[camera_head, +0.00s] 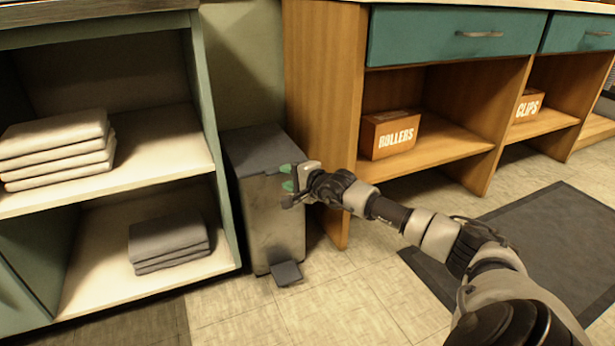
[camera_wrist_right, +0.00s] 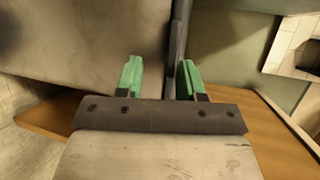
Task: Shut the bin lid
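The bin is a narrow grey metal box (camera_head: 272,222) standing on the floor between the shelf unit and the wooden counter. Its dark grey lid (camera_head: 257,150) lies about level across the top, and no opening shows; I cannot tell if a thin gap remains. My right gripper (camera_head: 287,177) is at the bin's upper front, near the lid's front edge. In the right wrist view its green fingers (camera_wrist_right: 161,78) are apart with nothing clamped. The lid (camera_wrist_right: 179,40) shows there as a dark strip beside the bin's grey wall (camera_wrist_right: 90,35); contact is unclear. My left gripper is not in view.
A pedal (camera_head: 286,273) sticks out at the bin's foot. The tiled floor in front is clear.

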